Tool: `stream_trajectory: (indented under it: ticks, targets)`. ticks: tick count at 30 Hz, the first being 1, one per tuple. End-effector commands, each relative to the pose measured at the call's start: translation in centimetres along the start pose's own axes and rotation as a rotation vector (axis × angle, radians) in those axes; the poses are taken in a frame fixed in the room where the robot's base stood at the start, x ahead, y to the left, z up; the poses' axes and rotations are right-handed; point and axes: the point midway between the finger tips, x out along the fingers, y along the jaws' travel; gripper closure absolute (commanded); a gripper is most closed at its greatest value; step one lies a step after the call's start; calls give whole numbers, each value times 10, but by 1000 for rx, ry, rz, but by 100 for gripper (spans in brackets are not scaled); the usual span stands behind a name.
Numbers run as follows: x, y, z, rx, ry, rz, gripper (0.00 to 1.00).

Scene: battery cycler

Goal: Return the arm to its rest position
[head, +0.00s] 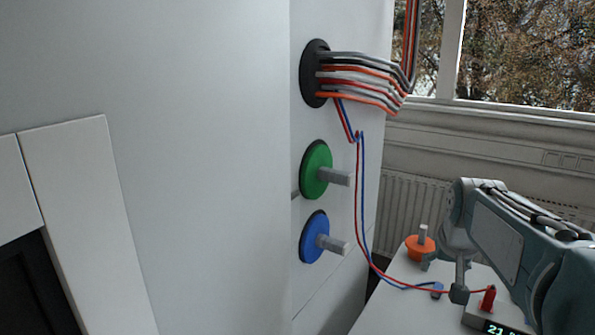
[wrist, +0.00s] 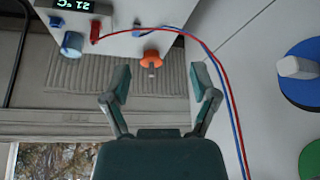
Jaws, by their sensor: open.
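My gripper (wrist: 160,82) shows in the wrist view with its two fingers spread and nothing between them. In that view, an orange knob (wrist: 151,58) on the white bench lies beyond the gap between the fingers, apart from them. In the head view, my arm (head: 510,245) is bent at the lower right, above the bench. I cannot clearly make out the gripper's fingers in the head view. The orange knob also shows there (head: 419,249), just left of my arm.
The white cabinet wall carries a green round handle (head: 316,170), a blue round handle (head: 314,238) and a cable bundle (head: 360,78). Red and blue wires (head: 361,200) hang down to the bench (head: 395,303). A red plug (head: 488,299) and a display (wrist: 73,5) reading about 21 °C are near my arm.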

Motion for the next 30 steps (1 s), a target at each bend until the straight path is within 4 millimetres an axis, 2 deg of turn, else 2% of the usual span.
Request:
stream_trajectory:
  ticks: [3,9,18,21,24,30]
  targets:
    - [-21,-19,38,-44,10,-21,24]
    - [-42,-41,105,-112,23,-54,24]
    - [-49,-57,205,-209,40,-104,24]
    - [-46,-58,227,-231,43,-115,24]
    - [-45,-58,238,-241,45,-121,24]
    - [-44,-58,242,-244,43,-122,24]
